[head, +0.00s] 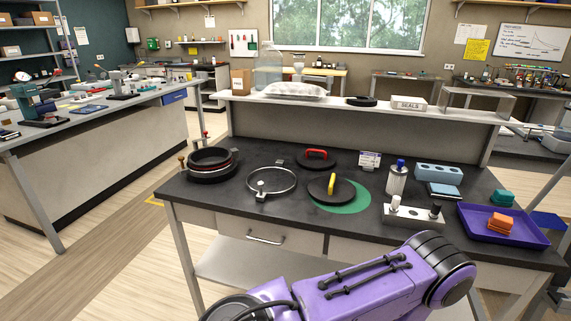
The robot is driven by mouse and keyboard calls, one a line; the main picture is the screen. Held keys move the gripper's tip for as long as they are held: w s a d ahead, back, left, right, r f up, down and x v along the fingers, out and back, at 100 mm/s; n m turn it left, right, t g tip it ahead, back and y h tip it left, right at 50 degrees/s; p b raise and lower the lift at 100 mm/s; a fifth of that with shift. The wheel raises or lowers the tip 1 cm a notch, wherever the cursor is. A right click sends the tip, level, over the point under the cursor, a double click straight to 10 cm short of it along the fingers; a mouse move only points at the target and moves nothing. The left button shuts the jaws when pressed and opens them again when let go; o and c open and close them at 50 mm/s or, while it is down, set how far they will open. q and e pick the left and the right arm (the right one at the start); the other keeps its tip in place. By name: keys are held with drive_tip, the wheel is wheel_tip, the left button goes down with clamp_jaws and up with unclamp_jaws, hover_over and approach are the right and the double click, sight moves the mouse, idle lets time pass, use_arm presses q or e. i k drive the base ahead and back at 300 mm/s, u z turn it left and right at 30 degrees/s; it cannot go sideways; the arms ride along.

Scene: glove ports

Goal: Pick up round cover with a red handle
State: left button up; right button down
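The round black cover with a red handle (317,163) lies flat on the dark bench top (240,212), toward its back. Its arched red handle is on top. A second round black cover with a yellow handle (345,193) lies in front of it, on a green round mat (358,203). A purple arm link of mine crosses the bottom of the head view, in front of the bench. Neither of my grippers shows in this view. Nothing touches the red-handled cover from above.
A clamp ring (272,193) and a thick black ring (211,177) stand left of the covers. A bottle (396,181), a blue block (438,170) and a purple tray (480,231) stand right. A raised shelf (330,99) runs behind.

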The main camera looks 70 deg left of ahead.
sight(312, 159)
drive_tip(key=u, duration=0.05)
drive_tip(key=k, duration=0.1)
drive_tip(key=u, duration=1.25)
